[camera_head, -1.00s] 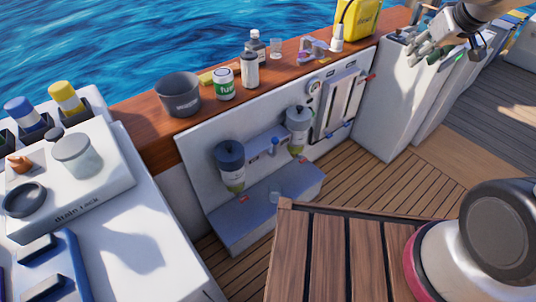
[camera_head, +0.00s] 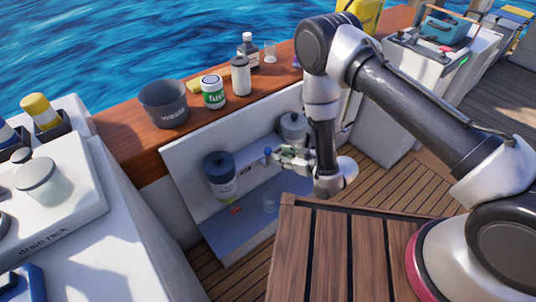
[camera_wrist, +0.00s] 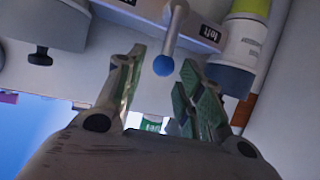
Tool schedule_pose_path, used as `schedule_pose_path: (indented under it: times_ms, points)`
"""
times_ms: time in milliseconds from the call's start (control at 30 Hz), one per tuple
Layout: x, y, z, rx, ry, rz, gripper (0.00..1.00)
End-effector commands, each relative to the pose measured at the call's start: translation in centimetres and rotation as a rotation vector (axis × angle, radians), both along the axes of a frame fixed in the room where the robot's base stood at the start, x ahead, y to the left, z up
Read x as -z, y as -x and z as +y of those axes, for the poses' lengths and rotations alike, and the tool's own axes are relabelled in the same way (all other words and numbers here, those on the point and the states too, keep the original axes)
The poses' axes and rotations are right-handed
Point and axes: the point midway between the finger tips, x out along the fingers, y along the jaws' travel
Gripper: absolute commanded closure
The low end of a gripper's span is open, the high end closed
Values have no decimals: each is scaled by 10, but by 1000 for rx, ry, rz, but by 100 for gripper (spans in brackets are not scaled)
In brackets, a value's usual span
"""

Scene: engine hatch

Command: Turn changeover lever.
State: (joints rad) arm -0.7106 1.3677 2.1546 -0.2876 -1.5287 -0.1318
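The changeover lever, a grey shaft with a blue ball knob (camera_wrist: 163,66), shows in the wrist view. Its knob also shows in the head view (camera_head: 267,151), between the two filters. In the wrist view my gripper (camera_wrist: 161,60) is open, with one finger on each side of the knob and visible gaps. In the head view my gripper (camera_head: 279,157) is at the lever from the right. The left filter (camera_head: 220,178) has a dark blue top. The right filter (camera_head: 293,128) is partly hidden behind my arm.
The wooden shelf (camera_head: 125,137) above holds a dark bucket (camera_head: 164,104), a fuel can (camera_head: 213,92) and bottles. A slatted wooden top (camera_head: 330,260) stands in front.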

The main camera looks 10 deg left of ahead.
Motion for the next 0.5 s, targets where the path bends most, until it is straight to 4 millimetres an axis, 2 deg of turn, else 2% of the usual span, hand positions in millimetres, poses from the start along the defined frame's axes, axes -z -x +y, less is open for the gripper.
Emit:
schedule_pose_path:
  times_ms: [133, 500]
  points:
    - [10, 4, 8, -11, -16, -4, 63]
    - [32, -23, 54, -10, -16, -4, 63]
